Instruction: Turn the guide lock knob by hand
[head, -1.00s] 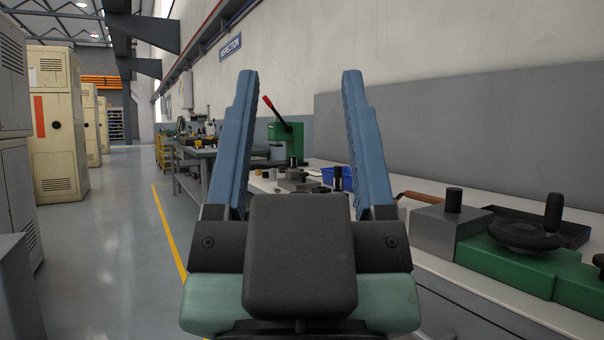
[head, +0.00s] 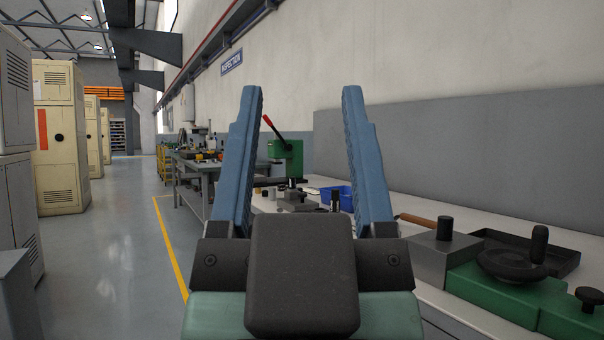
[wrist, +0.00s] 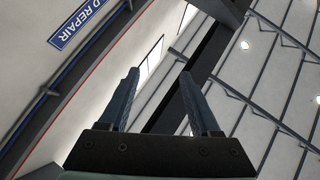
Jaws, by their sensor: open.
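My gripper (head: 303,95) is raised in front of the head camera, with its two blue fingers spread wide and nothing between them. It also shows open and empty in the wrist view (wrist: 158,72), against wall and roof. At the right of the head view, a green machine (head: 492,292) on the bench carries a black handwheel (head: 514,262) with an upright handle. A small black knob (head: 589,297) sits on its right end. A black cylindrical knob (head: 445,228) stands on a grey block (head: 432,257). I cannot tell which is the guide lock knob. My gripper is apart from all of them.
The pale bench (head: 408,229) runs along the right wall, with a dark tray (head: 560,262), a blue bin (head: 336,194) and a green press (head: 285,157) farther back. Cream cabinets (head: 60,135) stand at left. The floor between (head: 115,240) is clear.

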